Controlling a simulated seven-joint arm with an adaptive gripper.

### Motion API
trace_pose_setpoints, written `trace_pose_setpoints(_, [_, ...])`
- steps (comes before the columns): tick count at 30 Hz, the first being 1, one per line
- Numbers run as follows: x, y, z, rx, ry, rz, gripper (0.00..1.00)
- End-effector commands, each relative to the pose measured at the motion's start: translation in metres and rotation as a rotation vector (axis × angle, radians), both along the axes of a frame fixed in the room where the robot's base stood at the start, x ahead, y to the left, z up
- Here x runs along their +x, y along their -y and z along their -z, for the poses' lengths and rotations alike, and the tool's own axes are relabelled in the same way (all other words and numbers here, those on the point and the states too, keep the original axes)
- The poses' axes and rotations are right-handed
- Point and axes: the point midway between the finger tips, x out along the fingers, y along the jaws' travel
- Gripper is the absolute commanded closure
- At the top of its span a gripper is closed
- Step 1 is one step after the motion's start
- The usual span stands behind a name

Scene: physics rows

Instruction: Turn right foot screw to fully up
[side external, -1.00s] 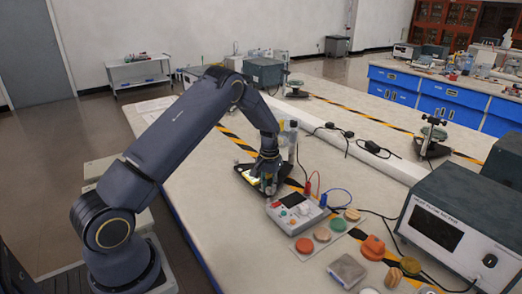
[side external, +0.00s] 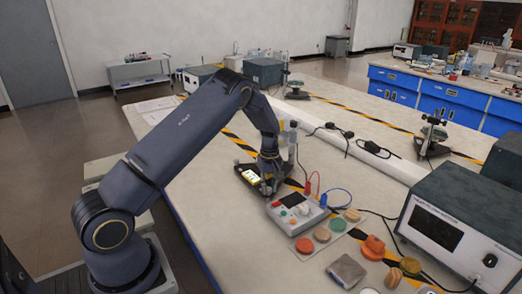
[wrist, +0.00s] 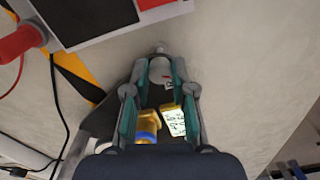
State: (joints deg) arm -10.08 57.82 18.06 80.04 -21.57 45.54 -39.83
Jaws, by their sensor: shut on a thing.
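The right foot screw (wrist: 160,72) is a pale grey knob between my fingertips in the wrist view. A letter R is beside it on the dark base. My gripper (side external: 268,186) is shut on this screw, with one teal-padded finger on each side. The instrument's dark base (side external: 240,168) lies on the bench in the side view, with a lit display (side external: 250,176) on top. Brass parts (wrist: 148,126) and the display (wrist: 174,121) show between my fingers in the wrist view. The screw's height is hard to tell, and my gripper hides it in the side view.
A grey meter box (side external: 298,212) with red and blue leads stands close in front of my gripper. Several coloured discs and a large instrument box (side external: 445,228) are to the right. Bare bench lies to the left.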

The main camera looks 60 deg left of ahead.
Motion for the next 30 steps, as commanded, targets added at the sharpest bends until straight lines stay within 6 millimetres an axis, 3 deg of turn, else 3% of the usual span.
trace_pose_setpoints(23, [0.0,-0.0003,0.0005,0.001,0.0,-0.095,1.0])
trace_pose_setpoints(24, [-0.0001,-0.0003,0.0005,0.001,0.0,-0.095,0.72])
trace_pose_setpoints(30, [0.0,-0.0002,0.0003,0.0,0.0,-0.094,0.51])
